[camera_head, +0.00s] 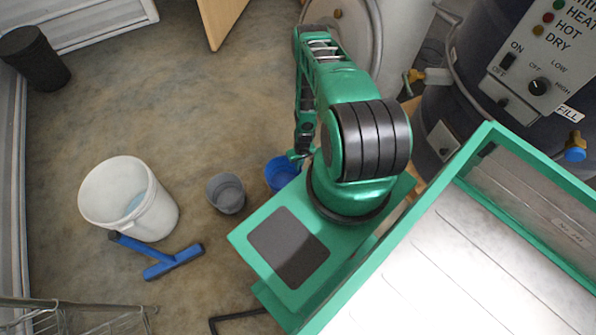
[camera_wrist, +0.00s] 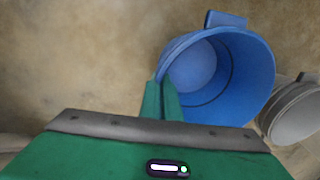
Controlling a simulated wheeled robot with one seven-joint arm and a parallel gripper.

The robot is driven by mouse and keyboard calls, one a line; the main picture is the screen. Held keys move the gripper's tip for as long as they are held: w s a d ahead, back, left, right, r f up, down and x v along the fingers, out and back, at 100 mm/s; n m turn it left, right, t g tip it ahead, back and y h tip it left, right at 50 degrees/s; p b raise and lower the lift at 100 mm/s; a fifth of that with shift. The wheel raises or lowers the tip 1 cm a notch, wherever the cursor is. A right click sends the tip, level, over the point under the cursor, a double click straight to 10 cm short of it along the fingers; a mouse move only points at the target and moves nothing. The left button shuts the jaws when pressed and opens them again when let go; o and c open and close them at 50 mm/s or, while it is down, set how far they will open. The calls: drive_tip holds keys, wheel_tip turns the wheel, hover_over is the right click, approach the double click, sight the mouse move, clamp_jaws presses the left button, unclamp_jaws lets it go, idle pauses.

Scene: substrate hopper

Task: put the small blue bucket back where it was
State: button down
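The small blue bucket (camera_head: 281,173) is upright and open at the top, just left of my arm in the head view. In the wrist view the blue bucket (camera_wrist: 232,85) fills the upper right, with a blue tab on its far rim. My gripper (camera_head: 298,156) is at the bucket's rim. In the wrist view the green fingers of my gripper (camera_wrist: 162,88) are close together, with the near left rim of the bucket between them. I cannot tell whether the bucket rests on the floor or hangs just above it. The bucket looks empty.
A grey bucket (camera_head: 226,193) stands close to the left of the blue one. A white bucket (camera_head: 130,200) and a blue T-shaped tool (camera_head: 172,262) are farther left. A black bin (camera_head: 35,58) stands at the far left. Dark machinery (camera_head: 470,110) is at the right. The floor behind is clear.

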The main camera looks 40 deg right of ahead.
drive_tip(key=shift+f, duration=1.85)
drive_tip(key=c, duration=2)
unclamp_jaws()
